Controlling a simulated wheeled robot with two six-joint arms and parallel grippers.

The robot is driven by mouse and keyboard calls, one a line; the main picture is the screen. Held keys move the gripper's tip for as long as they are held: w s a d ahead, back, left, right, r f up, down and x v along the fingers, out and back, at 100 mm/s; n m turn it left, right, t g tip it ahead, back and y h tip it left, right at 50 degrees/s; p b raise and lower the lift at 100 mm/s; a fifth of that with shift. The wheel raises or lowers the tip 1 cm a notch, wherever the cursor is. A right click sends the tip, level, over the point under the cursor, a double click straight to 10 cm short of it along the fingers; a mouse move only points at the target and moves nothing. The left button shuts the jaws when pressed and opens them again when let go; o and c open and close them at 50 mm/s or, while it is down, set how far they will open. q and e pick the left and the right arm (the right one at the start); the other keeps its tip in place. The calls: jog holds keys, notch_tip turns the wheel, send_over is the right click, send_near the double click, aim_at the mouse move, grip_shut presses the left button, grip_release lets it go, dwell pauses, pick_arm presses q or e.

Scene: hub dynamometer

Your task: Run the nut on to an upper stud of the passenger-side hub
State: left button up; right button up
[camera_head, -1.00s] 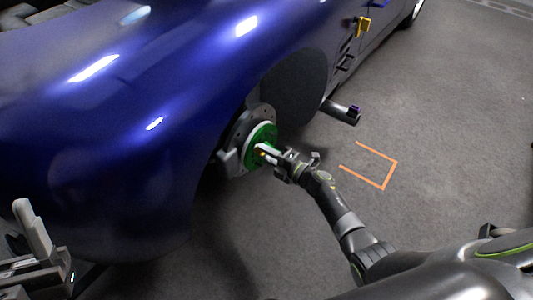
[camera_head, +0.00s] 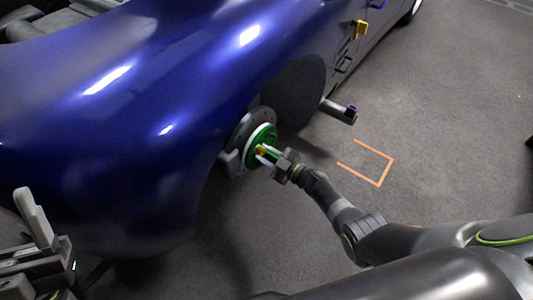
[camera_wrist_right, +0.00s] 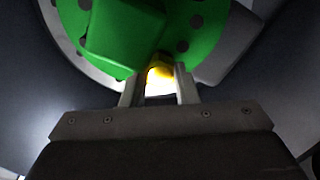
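The passenger-side hub (camera_head: 252,153) has a green face and sits in front of a grey brake disc in the open wheel arch. It also shows in the right wrist view (camera_wrist_right: 207,25), with dark round holes and a green block standing out from it. My right gripper (camera_head: 264,152) is at the hub face. The yellow nut (camera_wrist_right: 160,71) sits between its two fingertips (camera_wrist_right: 160,78), which appear to close on its sides. The stud behind the nut is hidden. My left gripper (camera_head: 35,235) is at the lower left, away from the hub; its finger gap is unclear.
The blue car body (camera_head: 130,120) fills the left, with its fender above the hub. An orange outline (camera_head: 385,168) marks the floor, which is clear to the right.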

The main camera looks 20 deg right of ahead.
jog(key=shift+o, duration=1.1)
